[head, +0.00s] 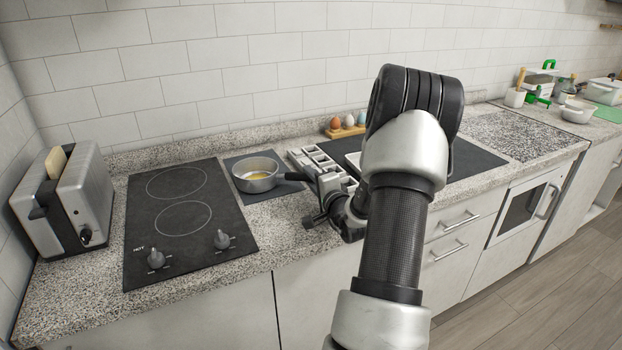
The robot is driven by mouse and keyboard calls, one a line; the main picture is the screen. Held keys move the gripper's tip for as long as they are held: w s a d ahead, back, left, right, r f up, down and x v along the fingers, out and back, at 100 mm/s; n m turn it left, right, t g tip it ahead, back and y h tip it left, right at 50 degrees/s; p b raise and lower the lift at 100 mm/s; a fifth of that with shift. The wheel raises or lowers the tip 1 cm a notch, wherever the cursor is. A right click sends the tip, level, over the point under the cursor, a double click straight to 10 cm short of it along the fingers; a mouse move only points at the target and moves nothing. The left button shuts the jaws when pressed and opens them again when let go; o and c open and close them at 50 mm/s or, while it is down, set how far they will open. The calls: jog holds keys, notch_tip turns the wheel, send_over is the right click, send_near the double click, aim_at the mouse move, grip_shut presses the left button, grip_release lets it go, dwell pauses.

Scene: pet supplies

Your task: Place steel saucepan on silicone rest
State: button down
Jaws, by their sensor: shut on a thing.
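The steel saucepan (262,184) is upright, with yellow contents inside and a black handle (293,176) pointing right. It is at a dark grey square mat (250,197), apparently the silicone rest, just right of the cooktop. The pan covers much of the mat; I cannot tell whether it touches it or hovers slightly above. My gripper (310,180) is at the right end of the handle and shut on it. The fingertips are small and partly hidden by my own wrist.
The black cooktop (180,260) with two rings and knobs is to the left, with a toaster (72,205) beyond. A pale compartment tray (318,162) is right of the mat. Eggs on a wooden holder (345,131) stand behind. A dark slab (475,158) lies right, behind my arm.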

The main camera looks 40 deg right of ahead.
jog(key=shift+f+b, duration=0.1)
jog(key=shift+b, duration=0.2)
jog(key=c, duration=1.6)
grip_release()
jog(key=shift+o, duration=0.2)
jog(key=shift+r+p, duration=0.3)
jog(key=shift+p, duration=0.2)
jog(key=v, duration=1.2)
jog(key=shift+a+f, duration=0.1)
jog(key=shift+f, duration=0.1)
